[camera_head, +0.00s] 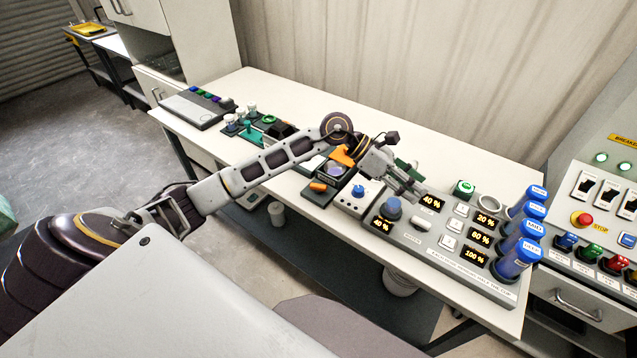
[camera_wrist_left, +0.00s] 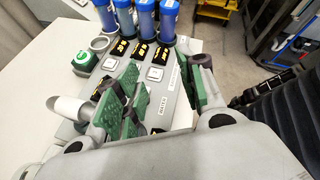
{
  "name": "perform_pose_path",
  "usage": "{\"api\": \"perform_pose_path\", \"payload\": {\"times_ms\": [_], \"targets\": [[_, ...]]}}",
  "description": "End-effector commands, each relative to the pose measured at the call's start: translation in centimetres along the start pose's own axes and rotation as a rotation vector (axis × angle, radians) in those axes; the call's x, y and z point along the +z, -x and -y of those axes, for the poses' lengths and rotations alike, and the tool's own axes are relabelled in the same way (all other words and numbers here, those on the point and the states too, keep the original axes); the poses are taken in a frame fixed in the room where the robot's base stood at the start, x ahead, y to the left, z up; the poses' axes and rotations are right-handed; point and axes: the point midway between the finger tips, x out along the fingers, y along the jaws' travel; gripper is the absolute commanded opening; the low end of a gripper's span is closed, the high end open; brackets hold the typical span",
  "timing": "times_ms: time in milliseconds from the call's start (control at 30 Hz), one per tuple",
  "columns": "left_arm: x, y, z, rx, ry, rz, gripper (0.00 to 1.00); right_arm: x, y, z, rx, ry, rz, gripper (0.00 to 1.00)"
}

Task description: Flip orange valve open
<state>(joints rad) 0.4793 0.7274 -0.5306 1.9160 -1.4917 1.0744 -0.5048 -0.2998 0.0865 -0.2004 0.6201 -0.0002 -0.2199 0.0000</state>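Two orange parts show in the head view, and I cannot tell which is the valve. One orange handle (camera_head: 342,156) is at a dark box (camera_head: 333,171) beside my left wrist, partly hidden by my arm. My left gripper (camera_head: 408,183) is to the right of both, above the grey panel (camera_head: 455,262) with percent displays. In the left wrist view the gripper (camera_wrist_left: 155,95) has its green-padded fingers apart with nothing held between them. My right gripper is not in view.
Blue-capped cylinders (camera_head: 522,252) stand at the panel's right end, near a green button (camera_head: 464,188). A blue knob (camera_head: 391,209) is on its left. A breaker panel with a red stop button (camera_head: 581,219) stands at right. The table's back (camera_head: 430,150) is clear.

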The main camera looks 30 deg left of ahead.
Motion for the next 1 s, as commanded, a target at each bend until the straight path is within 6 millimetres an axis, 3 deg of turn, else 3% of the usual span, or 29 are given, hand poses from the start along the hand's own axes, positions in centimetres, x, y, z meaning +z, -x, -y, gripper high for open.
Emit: {"api": "perform_pose_path", "payload": {"times_ms": [367, 600, 800, 1000], "targets": [[-6.4, 6.3, -5.1, 0.103, -0.154, -0.455, 0.39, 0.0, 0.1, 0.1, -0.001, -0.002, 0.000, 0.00], [-9.4, 13.0, -8.1, 0.175, -0.182, -0.744, 0.39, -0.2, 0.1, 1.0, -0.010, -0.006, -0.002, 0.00], [-10.9, 18.9, -9.6, 0.226, -0.165, -0.952, 0.39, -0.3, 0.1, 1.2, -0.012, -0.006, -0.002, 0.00], [-11.5, 22.1, -10.1, 0.250, -0.144, -1.056, 0.39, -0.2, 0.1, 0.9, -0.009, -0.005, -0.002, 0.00]]}}
